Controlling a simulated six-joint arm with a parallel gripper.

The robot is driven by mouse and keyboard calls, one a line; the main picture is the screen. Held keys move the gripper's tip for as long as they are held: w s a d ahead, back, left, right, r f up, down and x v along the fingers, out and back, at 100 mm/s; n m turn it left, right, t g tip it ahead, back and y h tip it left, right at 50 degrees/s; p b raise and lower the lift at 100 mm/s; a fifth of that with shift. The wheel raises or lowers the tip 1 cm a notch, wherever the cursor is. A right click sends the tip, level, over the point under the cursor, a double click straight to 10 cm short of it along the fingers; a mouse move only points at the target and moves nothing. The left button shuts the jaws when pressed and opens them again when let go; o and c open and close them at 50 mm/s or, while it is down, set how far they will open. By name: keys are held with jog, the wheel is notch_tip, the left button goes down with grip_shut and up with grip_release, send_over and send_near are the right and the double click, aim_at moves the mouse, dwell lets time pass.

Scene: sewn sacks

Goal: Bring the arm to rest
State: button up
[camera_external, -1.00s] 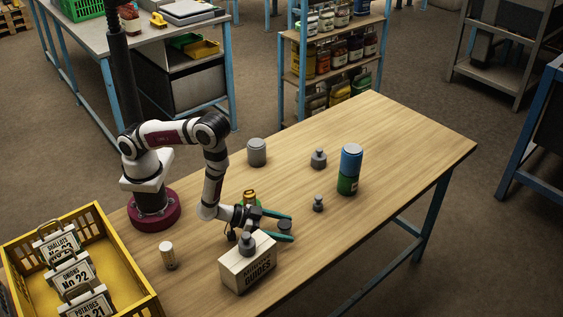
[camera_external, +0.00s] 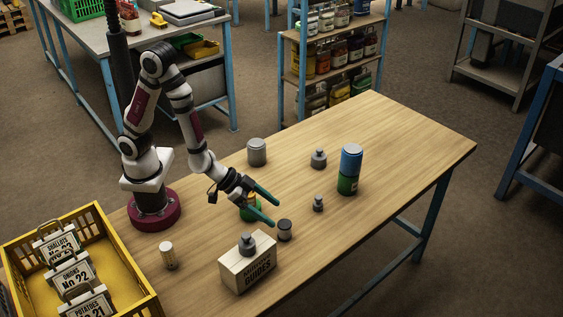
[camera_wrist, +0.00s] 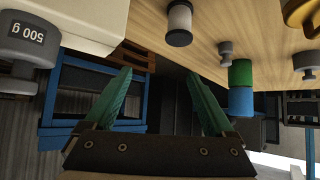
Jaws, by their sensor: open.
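My gripper (camera_external: 268,206) is open and empty above the middle of the wooden table (camera_external: 400,130). Its two green fingers point to the right in the external view. They also show spread apart in the wrist view (camera_wrist: 160,100), with nothing between them. The arm is bent upward at the elbow. A small dark-and-pale spool (camera_external: 285,230) stands just beyond the lower fingertip.
A box marked GUIDES (camera_external: 247,264) carries a grey weight (camera_external: 247,243). Around stand a grey canister (camera_external: 257,152), grey weights (camera_external: 318,158), (camera_external: 318,203), a blue-green cylinder (camera_external: 349,170) and a pale cylinder (camera_external: 169,255). A yellow crate (camera_external: 130,270) holds labelled sacks. The table's far right is clear.

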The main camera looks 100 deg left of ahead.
jog(key=s+a+r+m+g+y, duration=0.1)
jog(key=s+a+r+g, duration=0.3)
jog(key=s, duration=0.8)
jog(key=s+a+r+m+g+y, duration=0.1)
jog(key=s+a+r+m+g, duration=0.2)
jog(key=s, duration=0.9)
jog(key=a+r+g, duration=0.2)
jog(key=a+r, duration=0.1)
jog(key=shift+a+r+m+g, duration=0.3)
jog(key=shift+a+m, duration=0.05)
jog(key=shift+m, duration=0.05)
